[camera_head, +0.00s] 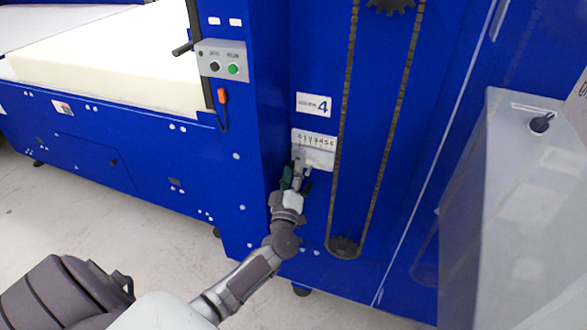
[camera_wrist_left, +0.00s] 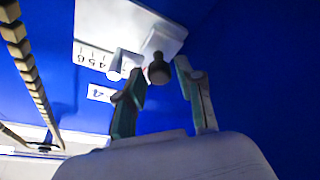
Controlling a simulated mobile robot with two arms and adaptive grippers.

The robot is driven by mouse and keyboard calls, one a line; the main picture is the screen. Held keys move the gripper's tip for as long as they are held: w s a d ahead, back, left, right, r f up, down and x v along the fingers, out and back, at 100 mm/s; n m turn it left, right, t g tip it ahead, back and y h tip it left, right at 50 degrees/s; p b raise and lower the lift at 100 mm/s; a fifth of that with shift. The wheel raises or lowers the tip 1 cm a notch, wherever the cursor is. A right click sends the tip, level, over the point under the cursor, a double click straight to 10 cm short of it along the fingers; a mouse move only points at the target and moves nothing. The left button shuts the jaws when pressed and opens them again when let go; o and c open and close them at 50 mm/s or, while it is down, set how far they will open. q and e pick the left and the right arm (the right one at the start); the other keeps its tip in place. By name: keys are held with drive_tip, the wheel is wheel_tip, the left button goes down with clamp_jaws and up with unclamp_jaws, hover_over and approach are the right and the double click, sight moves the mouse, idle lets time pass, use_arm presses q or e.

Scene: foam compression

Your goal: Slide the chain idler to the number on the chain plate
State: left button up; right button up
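The white chain plate (camera_head: 318,143) is on the blue machine face, with a row of numbers along it. A label (camera_head: 314,105) reading 4 is above it. In the left wrist view the plate (camera_wrist_left: 98,22) appears turned over, with some digits visible. The chain idler (camera_wrist_left: 163,42) shows there as a pale block with a dark round knob at the plate. My left gripper (camera_head: 297,174) is at the plate's lower left in the head view. In the left wrist view its fingers (camera_wrist_left: 160,76) stand apart on either side of the knob, with visible gaps. My right gripper is not in view.
A chain loop (camera_head: 347,110) runs down right of the plate around a lower sprocket (camera_head: 343,246). A button box (camera_head: 222,60) and an orange hanging piece (camera_head: 222,96) are at upper left. A pale foam block (camera_head: 110,55) lies on the machine bed. A grey cabinet (camera_head: 525,200) stands at right.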

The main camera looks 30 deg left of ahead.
use_arm(q)
drive_tip(key=shift+w+a+r, duration=0.15)
drive_tip(key=shift+w, duration=0.25)
clamp_jaws()
drive_tip(key=w+d, duration=0.1)
drive_tip(key=d, duration=0.5)
drive_tip(key=shift+w+p, duration=0.2)
drive_tip(key=shift+p, duration=0.15)
unclamp_jaws()
